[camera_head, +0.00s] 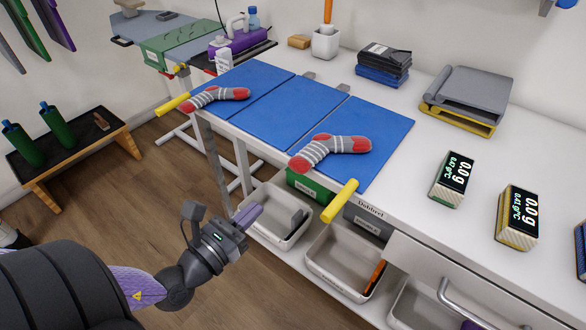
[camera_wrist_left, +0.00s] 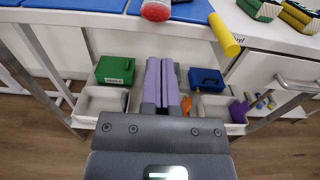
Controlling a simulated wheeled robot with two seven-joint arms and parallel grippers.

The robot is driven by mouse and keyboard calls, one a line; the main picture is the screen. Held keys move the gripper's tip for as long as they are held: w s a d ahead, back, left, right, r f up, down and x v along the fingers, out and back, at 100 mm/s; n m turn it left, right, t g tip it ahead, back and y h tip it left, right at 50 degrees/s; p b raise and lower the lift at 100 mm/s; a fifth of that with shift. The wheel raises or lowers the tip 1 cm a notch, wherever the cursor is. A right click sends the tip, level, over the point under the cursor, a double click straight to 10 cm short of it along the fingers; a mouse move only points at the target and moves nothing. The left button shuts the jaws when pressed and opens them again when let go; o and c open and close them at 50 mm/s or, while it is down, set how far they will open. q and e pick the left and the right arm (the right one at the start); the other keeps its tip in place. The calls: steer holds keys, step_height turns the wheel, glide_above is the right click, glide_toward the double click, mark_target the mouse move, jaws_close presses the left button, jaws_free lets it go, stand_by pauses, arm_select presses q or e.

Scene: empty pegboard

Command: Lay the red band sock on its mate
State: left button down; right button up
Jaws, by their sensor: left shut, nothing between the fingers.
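Two grey-and-white striped socks with red toes, heels and cuffs lie on blue mats on the white table. One sock (camera_head: 216,97) lies on the left mat (camera_head: 262,77). The other sock (camera_head: 331,150) lies on the right mat (camera_head: 388,135), close to the front edge. In the left wrist view a red end of a sock (camera_wrist_left: 156,10) shows at the top. My left gripper (camera_head: 249,216) is low in front of the table, apart from both socks. Its purple fingers (camera_wrist_left: 161,82) are together and empty. My right gripper is not seen.
Yellow handles (camera_head: 340,201) (camera_head: 173,104) stick out at the table's front edge. Grey bins (camera_head: 341,262) sit on a shelf below. Two scales (camera_head: 451,180) (camera_head: 517,217) stand on the right. The middle blue mat (camera_head: 290,113) is bare.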

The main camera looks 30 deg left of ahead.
mark_target(298, 168)
arm_select(q)
steer(key=w, duration=0.7)
steer(key=w+d+b, duration=0.1)
steer(key=w, duration=0.3)
steer(key=shift+f, duration=0.1)
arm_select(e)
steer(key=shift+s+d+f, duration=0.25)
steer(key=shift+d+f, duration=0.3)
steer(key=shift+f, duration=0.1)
arm_select(q)
steer(key=shift+w, duration=0.1)
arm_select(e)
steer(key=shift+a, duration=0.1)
